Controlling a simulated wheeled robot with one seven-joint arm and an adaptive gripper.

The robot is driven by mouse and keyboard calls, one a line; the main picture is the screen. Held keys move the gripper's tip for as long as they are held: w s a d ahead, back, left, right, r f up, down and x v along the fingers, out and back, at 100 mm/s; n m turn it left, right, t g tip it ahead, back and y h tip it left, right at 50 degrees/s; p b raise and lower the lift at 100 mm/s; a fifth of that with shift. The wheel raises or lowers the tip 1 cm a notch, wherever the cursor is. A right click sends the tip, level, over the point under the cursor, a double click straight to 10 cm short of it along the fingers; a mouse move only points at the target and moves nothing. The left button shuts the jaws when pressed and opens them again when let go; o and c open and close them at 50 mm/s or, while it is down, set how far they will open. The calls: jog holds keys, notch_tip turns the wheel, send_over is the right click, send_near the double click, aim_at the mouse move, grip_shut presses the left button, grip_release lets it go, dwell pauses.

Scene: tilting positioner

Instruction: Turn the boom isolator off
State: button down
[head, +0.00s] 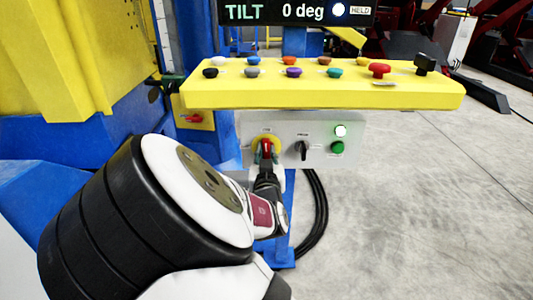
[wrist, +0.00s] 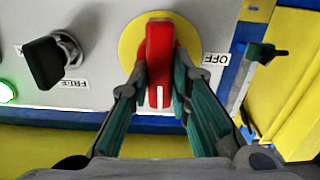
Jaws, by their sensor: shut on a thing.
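The boom isolator is a red rotary handle (head: 266,148) on a yellow disc (head: 257,141) at the left of the grey panel. In the wrist view the red handle (wrist: 160,50) stands vertical, its white mark at the lower end. An OFF label (wrist: 215,59) sits to the right of the disc, upside down in that view, and the mark does not point at it. My gripper (wrist: 161,72) is shut on the handle, one finger on each side. In the head view my gripper (head: 266,163) partly hides the disc's lower part.
A black selector knob (head: 303,149) and lit green and white lights (head: 340,131) are to the right. A yellow button console (head: 320,95) overhangs the panel. Another red handle (head: 192,118) is at left. The display (head: 297,12) reads TILT 0 deg, HELD.

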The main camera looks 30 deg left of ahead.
jog(key=n+p, duration=0.1)
jog(key=n, duration=0.3)
jog(key=shift+a+r+n, duration=0.1)
jog(key=shift+a+n, duration=0.05)
jog(key=shift+n, duration=0.25)
jog(key=n+p, duration=0.1)
jog(key=n, duration=0.3)
jog(key=shift+s+a+p, duration=0.15)
jog(key=shift+p, duration=0.2)
jog(key=shift+a+f+n+p, duration=0.15)
jog(key=shift+n+p, duration=0.25)
jog(key=shift+n, duration=1.05)
jog(key=shift+d+f+n+p, duration=0.1)
jog(key=shift+n+p, duration=0.25)
jog(key=shift+n, duration=1.05)
jog(key=shift+a+f+n+p, duration=0.15)
jog(key=shift+n+p, duration=0.25)
jog(key=shift+n, duration=1.05)
jog(key=shift+d, duration=0.1)
jog(key=shift+s, duration=0.1)
jog(key=c, duration=1.5)
grip_release()
